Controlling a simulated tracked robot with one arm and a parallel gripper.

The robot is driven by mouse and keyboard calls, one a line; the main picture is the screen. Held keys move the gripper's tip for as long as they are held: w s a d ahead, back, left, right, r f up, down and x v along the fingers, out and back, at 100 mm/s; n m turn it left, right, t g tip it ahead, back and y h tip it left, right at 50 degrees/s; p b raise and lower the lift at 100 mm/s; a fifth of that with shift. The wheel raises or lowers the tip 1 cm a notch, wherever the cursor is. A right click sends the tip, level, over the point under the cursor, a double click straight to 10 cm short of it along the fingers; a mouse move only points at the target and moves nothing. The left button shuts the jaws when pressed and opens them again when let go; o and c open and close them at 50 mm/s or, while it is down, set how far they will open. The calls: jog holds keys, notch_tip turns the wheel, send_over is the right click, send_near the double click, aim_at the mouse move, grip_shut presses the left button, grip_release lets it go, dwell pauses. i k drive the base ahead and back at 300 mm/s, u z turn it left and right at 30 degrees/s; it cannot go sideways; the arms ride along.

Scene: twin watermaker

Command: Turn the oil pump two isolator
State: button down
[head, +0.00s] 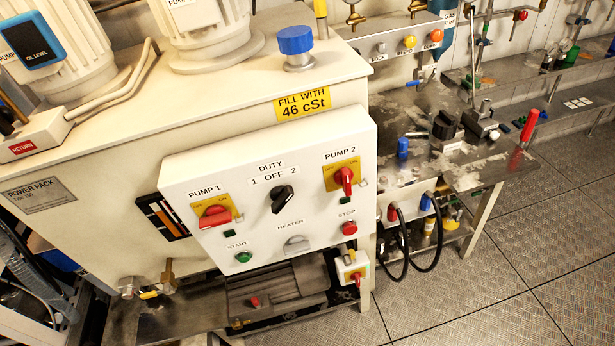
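The oil pump two isolator (345,181) is a red rotary handle on a yellow plate under the "PUMP 2" label, at the upper right of the white control panel (320,240). Its handle looks about upright. The plate carries small lettering above the handle, partly legible as OFF and ON. The pump one isolator (215,216) is a matching red handle on a yellow plate at the panel's left; its handle lies about level. My gripper does not show in the head view, so its place relative to the isolator cannot be seen.
A black duty switch (282,199) sits between the isolators. Below are a green start button (244,257), a grey heater knob (297,243) and a red stop button (349,228). A cluttered workbench (480,185) stands right; bare floor (500,280) lies in front.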

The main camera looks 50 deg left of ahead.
aim_at(343, 176)
jog(key=u, duration=1.1)
jog(key=k, duration=1.1)
jog(key=z, duration=0.25)
jog(key=i, duration=1)
jog(key=u, duration=0.05)
